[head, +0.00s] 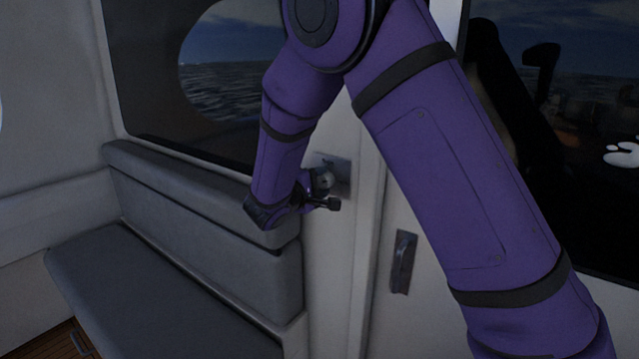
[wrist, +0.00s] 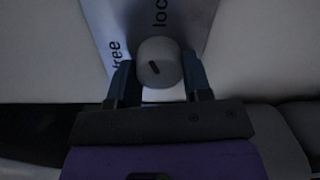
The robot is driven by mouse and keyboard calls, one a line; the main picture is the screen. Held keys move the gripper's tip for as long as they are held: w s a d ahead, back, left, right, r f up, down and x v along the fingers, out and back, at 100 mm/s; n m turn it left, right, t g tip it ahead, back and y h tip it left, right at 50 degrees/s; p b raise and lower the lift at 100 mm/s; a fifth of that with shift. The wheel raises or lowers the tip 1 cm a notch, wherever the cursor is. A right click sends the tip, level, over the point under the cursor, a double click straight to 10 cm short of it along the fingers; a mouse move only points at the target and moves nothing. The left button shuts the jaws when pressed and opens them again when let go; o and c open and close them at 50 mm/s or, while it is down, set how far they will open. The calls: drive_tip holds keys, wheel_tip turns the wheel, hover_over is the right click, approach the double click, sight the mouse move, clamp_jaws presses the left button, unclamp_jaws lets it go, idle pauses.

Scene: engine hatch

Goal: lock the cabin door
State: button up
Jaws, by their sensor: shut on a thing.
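The lock's round grey knob (wrist: 158,50) sits on a metal plate (wrist: 199,18) in the wrist view. The plate carries the words "free", at the knob's left, and "lock", partly cut off, above it. A short dark slanted mark shows on the knob's face, low and left of its middle. My gripper (wrist: 160,75) has one finger on each side of the knob and is shut on it. In the head view the plate (head: 342,168) is on the white wall left of a vertical seam, and my gripper (head: 328,190) partly hides the knob.
A dark handle (head: 403,262) is on the white panel right of the seam, beside my arm. A grey cushioned bench (head: 150,285) stands at the lower left, with its backrest close to my wrist. Dark windows (head: 220,60) show sea outside.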

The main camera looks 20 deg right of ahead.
drive_tip(key=shift+m, duration=2.2)
drive_tip(key=o, duration=0.9)
drive_tip(key=shift+a, duration=0.1)
drive_tip(key=v, duration=1)
drive_tip(key=shift+s+a+r, duration=0.1)
drive_tip(key=shift+s+a, duration=0.1)
drive_tip(key=shift+s, duration=0.15)
